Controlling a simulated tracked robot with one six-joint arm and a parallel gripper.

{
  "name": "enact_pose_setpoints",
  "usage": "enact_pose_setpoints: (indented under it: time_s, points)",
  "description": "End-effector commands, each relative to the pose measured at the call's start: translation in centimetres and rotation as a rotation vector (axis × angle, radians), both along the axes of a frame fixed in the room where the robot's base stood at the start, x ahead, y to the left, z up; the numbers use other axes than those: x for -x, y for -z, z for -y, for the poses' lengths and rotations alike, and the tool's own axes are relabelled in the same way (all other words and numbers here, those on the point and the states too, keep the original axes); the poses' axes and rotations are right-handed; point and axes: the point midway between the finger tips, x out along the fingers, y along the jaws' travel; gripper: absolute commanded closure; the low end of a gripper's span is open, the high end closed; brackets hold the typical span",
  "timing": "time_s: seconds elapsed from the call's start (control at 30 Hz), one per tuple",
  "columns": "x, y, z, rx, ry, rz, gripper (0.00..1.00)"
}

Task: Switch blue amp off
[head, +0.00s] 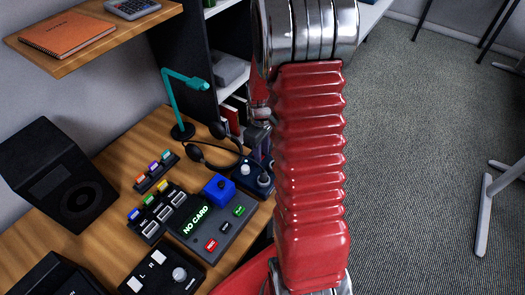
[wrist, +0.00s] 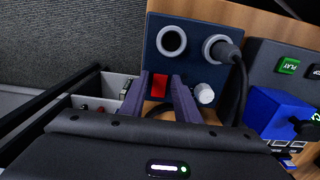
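The blue amp (wrist: 186,62) is a dark blue box with two round sockets at its top, a red switch (wrist: 158,85) and a pale knob (wrist: 204,93). A black plug (wrist: 222,48) sits in the right socket; the left socket (wrist: 171,40) looks empty. My gripper (wrist: 160,79) is open, its two purple fingers apart, with the red switch showing between their tips. I cannot tell whether the fingers touch the amp or which way the switch is tipped. In the head view the amp (head: 262,184) is partly hidden by my red arm, at the desk's right edge.
Left of the amp in the head view are a NO CARD device (head: 207,222) with a blue block (head: 219,189), button panels (head: 157,212) and a speaker (head: 59,175). Open floor (head: 425,140) lies right.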

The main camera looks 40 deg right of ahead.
Motion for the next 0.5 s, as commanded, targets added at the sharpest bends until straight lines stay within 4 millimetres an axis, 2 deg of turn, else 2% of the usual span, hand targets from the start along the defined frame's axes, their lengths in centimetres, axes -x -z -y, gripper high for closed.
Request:
enact_pose_setpoints:
  time_s: [0.07, 0.37, 0.5]
  points:
    - [-0.01, -0.01, 0.00, 0.000, 0.000, 0.000, 0.77]
    - [-0.01, -0.03, 0.01, 0.000, 0.000, 0.000, 0.98]
    - [-0.03, -0.03, 0.02, 0.001, 0.000, 0.000, 1.00]
